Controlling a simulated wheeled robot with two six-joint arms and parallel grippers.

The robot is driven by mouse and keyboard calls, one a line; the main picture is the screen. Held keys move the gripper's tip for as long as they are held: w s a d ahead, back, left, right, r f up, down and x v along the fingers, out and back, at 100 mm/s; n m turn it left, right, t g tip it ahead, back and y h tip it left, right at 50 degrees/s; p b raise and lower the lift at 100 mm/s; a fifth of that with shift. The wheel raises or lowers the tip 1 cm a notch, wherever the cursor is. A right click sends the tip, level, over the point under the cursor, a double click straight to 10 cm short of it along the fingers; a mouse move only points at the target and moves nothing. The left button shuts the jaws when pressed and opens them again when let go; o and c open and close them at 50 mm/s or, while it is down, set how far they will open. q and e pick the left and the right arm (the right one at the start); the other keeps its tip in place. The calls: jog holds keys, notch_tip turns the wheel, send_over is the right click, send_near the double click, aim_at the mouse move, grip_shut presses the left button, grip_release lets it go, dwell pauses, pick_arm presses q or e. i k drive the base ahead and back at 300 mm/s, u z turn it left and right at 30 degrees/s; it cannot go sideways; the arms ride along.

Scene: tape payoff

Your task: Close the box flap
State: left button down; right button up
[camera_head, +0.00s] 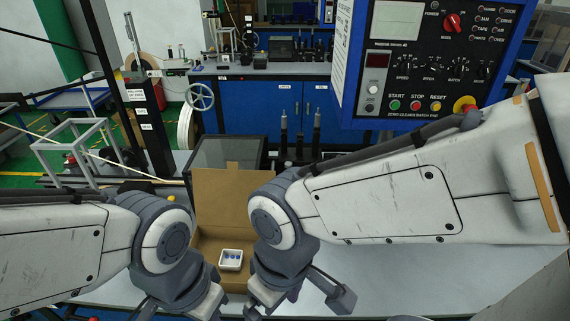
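The open brown cardboard box (209,247) sits on the worktable between my two arms. Its flap (222,199) stands upright at the back. Inside lies a small white tray (231,266) with blue pieces in it. My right gripper (298,306) is at the box's right front, pointing down, with its fingers spread and nothing seen between them. My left gripper (180,311) is at the box's left front, partly cut off by the bottom edge, so its opening is unclear. My arms hide parts of the box's sides and front.
A dark-framed panel (228,152) stands behind the flap. A blue control panel (420,60) hangs at upper right, above my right arm. Dark upright posts (284,137) stand behind the box. The grey tabletop (420,280) is clear at right.

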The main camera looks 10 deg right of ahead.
aim_at(221, 196)
jog(key=z, duration=0.95)
jog(key=k, duration=0.7)
jog(key=u, duration=0.45)
jog(key=i, duration=1.05)
